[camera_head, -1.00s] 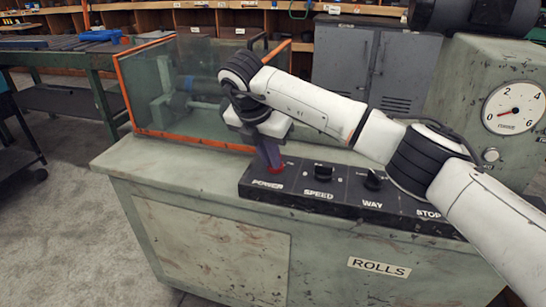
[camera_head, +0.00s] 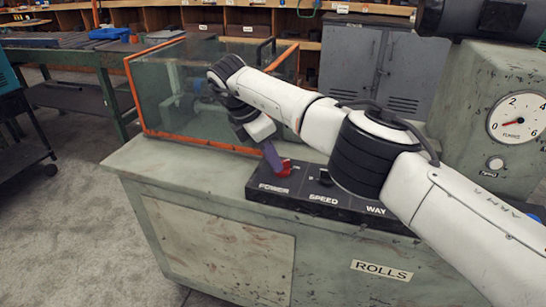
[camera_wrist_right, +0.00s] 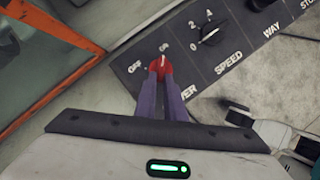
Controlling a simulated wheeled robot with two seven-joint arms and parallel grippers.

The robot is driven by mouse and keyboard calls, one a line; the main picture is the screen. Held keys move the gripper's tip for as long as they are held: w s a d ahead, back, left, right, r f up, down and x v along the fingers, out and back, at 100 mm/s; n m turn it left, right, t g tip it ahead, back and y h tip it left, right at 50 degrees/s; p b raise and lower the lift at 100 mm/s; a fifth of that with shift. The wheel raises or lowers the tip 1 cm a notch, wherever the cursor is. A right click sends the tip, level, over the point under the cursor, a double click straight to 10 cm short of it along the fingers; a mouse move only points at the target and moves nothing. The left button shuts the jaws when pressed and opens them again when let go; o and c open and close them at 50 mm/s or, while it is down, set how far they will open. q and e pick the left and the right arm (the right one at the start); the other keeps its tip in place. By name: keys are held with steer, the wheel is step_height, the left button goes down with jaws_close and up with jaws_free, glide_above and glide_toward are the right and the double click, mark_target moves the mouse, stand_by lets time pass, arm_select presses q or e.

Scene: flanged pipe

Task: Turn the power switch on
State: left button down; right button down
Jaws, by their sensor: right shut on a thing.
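The power switch is a red knob (camera_head: 285,167) at the left end of the black control panel (camera_head: 340,206), above the word POWER. In the right wrist view the red knob (camera_wrist_right: 160,64) sits between the OFF and ON labels, and its white mark points towards ON. My right gripper (camera_head: 277,168) reaches down to it from behind, tilted. Its two purple fingers (camera_wrist_right: 160,76) are shut on the red knob from both sides and partly hide it. My left gripper is not in view.
The black speed knob (camera_wrist_right: 211,34) is close beside the power switch. My right arm covers part of the panel near WAY. A glass guard with an orange frame (camera_head: 190,142) stands behind at the left. A gauge (camera_head: 519,117) is at the right.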

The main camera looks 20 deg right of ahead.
stand_by(0.3)
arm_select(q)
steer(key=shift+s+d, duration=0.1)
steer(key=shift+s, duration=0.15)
arm_select(e)
steer(key=shift+w, duration=0.1)
steer(key=c, duration=1.8)
jaws_free()
steer(key=shift+c, duration=0.2)
